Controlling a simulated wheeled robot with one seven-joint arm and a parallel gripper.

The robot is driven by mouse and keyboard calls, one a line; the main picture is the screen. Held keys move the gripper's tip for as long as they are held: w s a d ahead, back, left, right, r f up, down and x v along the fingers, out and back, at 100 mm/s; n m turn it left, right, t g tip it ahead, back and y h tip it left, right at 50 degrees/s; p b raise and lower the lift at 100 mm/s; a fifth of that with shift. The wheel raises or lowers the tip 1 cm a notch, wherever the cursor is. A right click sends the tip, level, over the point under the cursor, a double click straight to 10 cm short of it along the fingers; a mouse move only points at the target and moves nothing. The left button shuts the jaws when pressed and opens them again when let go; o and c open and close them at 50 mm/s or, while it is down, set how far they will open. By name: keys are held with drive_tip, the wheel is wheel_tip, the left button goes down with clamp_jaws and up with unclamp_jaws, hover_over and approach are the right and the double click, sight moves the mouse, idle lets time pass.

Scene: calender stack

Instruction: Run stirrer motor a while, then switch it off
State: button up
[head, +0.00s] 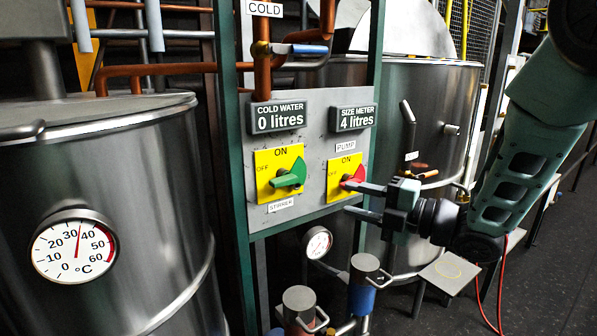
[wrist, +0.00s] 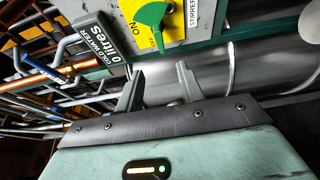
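The stirrer switch is a green knob (head: 288,178) on a yellow plate (head: 265,192) marked ON at the top and OFF at the left, above a STIRRER label (head: 280,205). Its narrow end points left, towards the OFF side. The green knob (wrist: 151,20) also shows at the top of the wrist view, ahead of the fingers. My gripper (head: 348,198) is open and empty, with a gap between its fingers. In the head view it appears at the lower right of the panel, by the red pump knob (head: 354,178). The wrist view shows both fingers (wrist: 158,75) apart.
The grey panel (head: 312,150) carries displays reading 0 litres (head: 280,117) and 4 litres (head: 354,118). A steel tank with a thermometer (head: 73,249) stands at left, another tank (head: 440,110) behind the panel. Pipes and valves (head: 364,285) stand below. Green posts (head: 232,130) frame the panel.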

sight(290, 183)
drive_tip(key=p+x, duration=0.7)
drive_tip(key=x, duration=1)
drive_tip(key=shift+a, duration=0.2)
drive_tip(key=shift+c, duration=0.4)
clamp_jaws()
